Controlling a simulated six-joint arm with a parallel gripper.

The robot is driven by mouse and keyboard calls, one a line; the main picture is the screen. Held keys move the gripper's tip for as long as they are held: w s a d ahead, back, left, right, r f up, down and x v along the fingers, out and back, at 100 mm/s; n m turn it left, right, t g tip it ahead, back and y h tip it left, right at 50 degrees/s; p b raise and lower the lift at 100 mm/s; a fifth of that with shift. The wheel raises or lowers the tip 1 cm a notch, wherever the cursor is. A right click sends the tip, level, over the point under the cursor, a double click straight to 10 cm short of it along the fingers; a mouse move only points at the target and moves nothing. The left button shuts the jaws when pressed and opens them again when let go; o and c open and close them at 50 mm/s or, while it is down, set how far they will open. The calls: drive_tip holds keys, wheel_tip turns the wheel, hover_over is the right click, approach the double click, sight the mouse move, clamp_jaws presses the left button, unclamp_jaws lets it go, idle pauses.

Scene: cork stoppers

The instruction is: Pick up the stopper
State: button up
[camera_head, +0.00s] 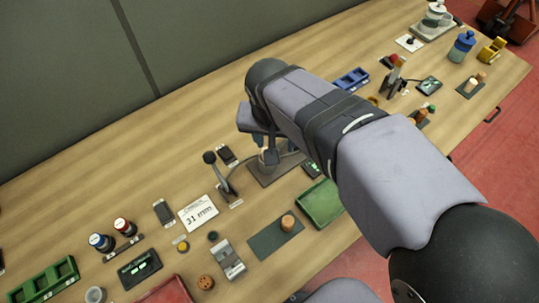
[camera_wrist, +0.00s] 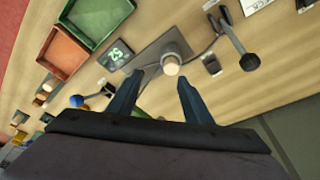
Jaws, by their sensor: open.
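A pale, round-topped stopper (camera_wrist: 171,67) stands on a dark grey plate (camera_wrist: 148,52) in the wrist view. My gripper (camera_wrist: 160,79) is open, with one finger to the left and below the stopper and the other to the right and below. Neither finger visibly touches it, and I cannot tell the height gap. In the head view my gripper (camera_head: 272,148) is over the grey plate (camera_head: 262,177), and my arm and fingers mostly hide the stopper there. A different cork stopper (camera_head: 287,223) stands on a dark green mat (camera_head: 267,241).
A dark lever-like stand (camera_head: 226,180) is close to the plate's left. A small display (camera_wrist: 115,54) and a green tray (camera_wrist: 95,18) lie on the other side. A "31 mm" card (camera_head: 198,213) lies at the left. Bare wood is free along the table's back.

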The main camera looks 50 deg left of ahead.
drive_tip(key=shift+s+a+f+p, duration=0.1)
drive_tip(key=shift+a+f+p, duration=0.4)
drive_tip(key=shift+f, duration=0.65)
drive_tip(key=shift+s+a+f+p, duration=0.1)
drive_tip(key=shift+a+f+p, duration=0.35)
drive_tip(key=shift+f, duration=0.7)
drive_tip(key=shift+a+f+p, duration=0.4)
drive_tip(key=shift+f+p, duration=0.15)
drive_tip(key=shift+f, duration=0.6)
drive_tip(key=c, duration=1.1)
